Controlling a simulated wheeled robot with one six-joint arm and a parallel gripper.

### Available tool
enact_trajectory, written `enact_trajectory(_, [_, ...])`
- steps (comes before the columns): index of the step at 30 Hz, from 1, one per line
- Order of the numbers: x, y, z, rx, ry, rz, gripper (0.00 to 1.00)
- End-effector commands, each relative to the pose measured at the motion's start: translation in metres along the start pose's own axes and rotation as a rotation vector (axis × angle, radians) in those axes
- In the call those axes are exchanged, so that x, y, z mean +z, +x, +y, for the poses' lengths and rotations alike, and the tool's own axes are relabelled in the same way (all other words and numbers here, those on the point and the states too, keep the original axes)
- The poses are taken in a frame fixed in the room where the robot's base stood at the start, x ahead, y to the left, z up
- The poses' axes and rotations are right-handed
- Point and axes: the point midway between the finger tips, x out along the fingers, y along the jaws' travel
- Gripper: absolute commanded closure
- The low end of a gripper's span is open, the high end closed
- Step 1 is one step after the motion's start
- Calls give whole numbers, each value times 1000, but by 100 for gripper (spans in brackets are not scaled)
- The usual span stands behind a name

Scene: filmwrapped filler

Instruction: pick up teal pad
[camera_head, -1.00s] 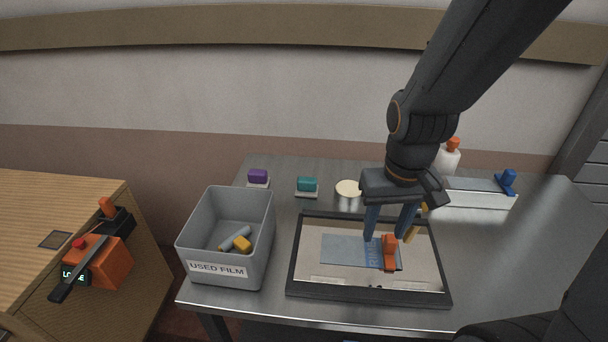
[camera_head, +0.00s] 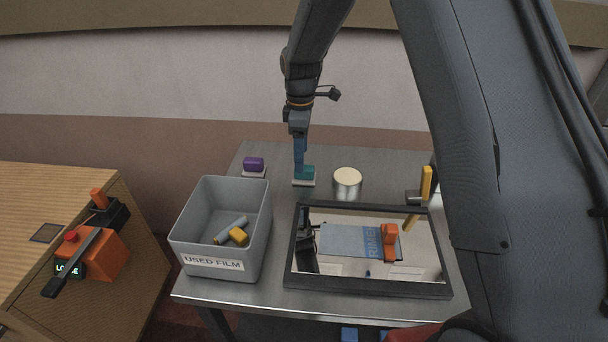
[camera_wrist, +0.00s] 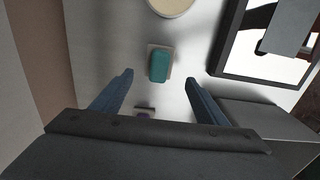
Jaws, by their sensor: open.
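The teal pad (camera_head: 306,174) sits on a small pale base at the back of the metal table. In the wrist view the teal pad (camera_wrist: 158,66) lies between the lines of the two fingers, a little beyond their tips. My gripper (camera_head: 300,160) points down at the pad, and its blue fingers partly cover the pad's left side in the head view. In the wrist view my gripper (camera_wrist: 158,80) is open with nothing between its fingers. Whether a finger touches the pad cannot be told.
A purple pad (camera_head: 254,164) is left of the teal one, and a cream-topped can (camera_head: 347,184) is right. A grey bin (camera_head: 213,262) marked USED FILM holds several items.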

Motion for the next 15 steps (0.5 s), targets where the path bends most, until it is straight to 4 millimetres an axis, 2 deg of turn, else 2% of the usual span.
enact_trajectory(8, [4, 26, 0, -3, 4, -1, 33])
enact_trajectory(15, [9, 57, 2, -3, 3, -1, 33])
